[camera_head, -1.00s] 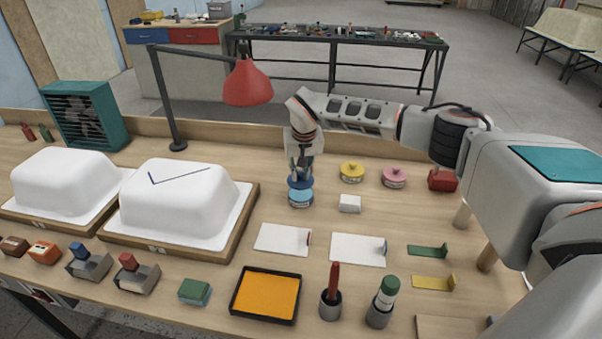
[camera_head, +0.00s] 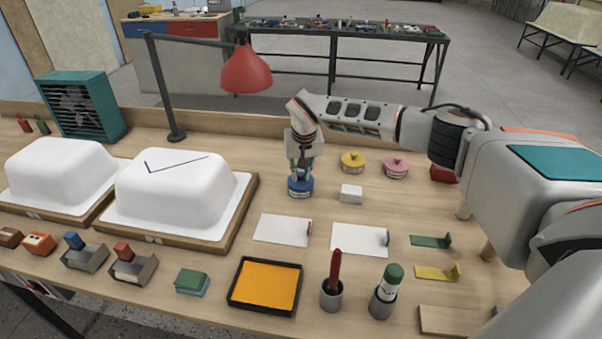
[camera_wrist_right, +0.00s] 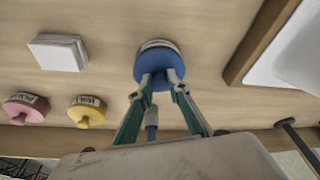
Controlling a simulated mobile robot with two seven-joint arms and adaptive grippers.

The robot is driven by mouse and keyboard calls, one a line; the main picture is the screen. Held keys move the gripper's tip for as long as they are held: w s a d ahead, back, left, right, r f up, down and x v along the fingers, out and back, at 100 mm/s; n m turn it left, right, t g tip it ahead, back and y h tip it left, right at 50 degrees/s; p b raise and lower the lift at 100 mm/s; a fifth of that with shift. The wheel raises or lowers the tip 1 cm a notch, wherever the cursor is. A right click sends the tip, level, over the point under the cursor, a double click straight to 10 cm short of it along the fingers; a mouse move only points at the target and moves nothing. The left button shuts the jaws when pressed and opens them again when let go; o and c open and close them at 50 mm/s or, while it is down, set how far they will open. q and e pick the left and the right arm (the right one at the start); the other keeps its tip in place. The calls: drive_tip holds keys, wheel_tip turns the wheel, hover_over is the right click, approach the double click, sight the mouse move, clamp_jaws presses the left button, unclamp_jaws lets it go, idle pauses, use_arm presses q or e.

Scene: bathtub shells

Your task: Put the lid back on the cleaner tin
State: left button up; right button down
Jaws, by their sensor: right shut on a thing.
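The blue lid (camera_head: 301,180) sits at the top of the cleaner tin (camera_head: 300,193), whose pale label shows just below it; I cannot tell whether it is fully seated. In the right wrist view the blue lid (camera_wrist_right: 157,71) covers nearly all of the tin, leaving a sliver of pale label (camera_wrist_right: 157,43) along its far edge. My right gripper (camera_head: 303,172) points down from above and is shut on the lid, apparently at its knob. Its green-and-grey fingers (camera_wrist_right: 163,86) meet at the lid. My left gripper is not in view.
Yellow (camera_head: 352,162) and pink (camera_head: 396,168) lidded tins stand to the right, with a white block (camera_head: 351,193) nearer. A white tub shell (camera_head: 180,195) on a wooden board stands left. White cards (camera_head: 283,229) lie in front. A red lamp (camera_head: 246,70) stands behind.

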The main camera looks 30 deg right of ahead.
drive_tip(key=shift+p, duration=0.7)
idle(0.9)
drive_tip(key=shift+f+p, duration=0.15)
drive_tip(key=shift+p, duration=0.35)
idle(1.6)
drive_tip(key=c, duration=1.4)
unclamp_jaws()
drive_tip(key=shift+o, duration=0.2)
drive_tip(key=shift+r+p, duration=1.25)
drive_tip(key=shift+p, duration=0.1)
drive_tip(key=shift+r, duration=2.25)
clamp_jaws()
